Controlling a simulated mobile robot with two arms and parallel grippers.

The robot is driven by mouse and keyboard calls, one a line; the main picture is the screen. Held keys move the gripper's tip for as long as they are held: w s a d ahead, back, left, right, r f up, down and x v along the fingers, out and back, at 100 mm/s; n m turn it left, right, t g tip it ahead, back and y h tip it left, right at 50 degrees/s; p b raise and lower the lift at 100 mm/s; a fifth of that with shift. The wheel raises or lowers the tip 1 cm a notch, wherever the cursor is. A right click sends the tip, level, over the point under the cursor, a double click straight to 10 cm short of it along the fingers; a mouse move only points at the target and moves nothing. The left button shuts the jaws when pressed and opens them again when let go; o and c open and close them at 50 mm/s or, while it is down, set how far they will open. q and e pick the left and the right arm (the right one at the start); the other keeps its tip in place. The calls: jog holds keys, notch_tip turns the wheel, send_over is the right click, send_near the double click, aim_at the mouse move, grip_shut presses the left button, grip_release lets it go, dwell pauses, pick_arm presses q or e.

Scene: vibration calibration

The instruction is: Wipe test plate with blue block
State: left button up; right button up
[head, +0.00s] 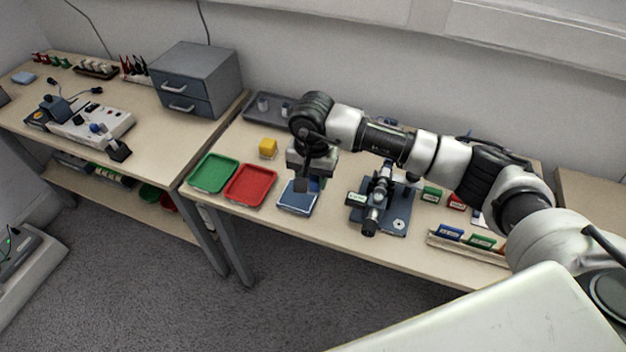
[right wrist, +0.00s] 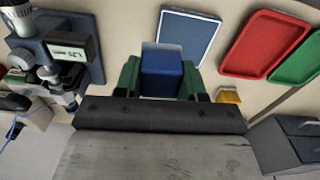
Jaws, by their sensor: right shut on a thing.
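The test plate (head: 296,197) is a flat blue square with a pale rim on the table, right of the red tray. It also shows in the right wrist view (right wrist: 190,36). My right gripper (head: 308,184) is above the plate's back part. In the right wrist view its green fingers are shut on the blue block (right wrist: 163,77), one on each side. The block overlaps the plate's near edge in that view. In the head view the gripper mostly hides the block, and I cannot tell whether it touches the plate. My left gripper is not in view.
A red tray (head: 250,185) and a green tray (head: 213,173) lie left of the plate. A yellow cube (head: 268,148) stands behind them. A microscope-like device (head: 374,208) stands close on the right. A grey tray (head: 264,108) is at the back.

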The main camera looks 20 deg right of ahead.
jog(key=shift+r+p, duration=0.55)
jog(key=shift+r, duration=0.9)
jog(key=shift+d, duration=0.1)
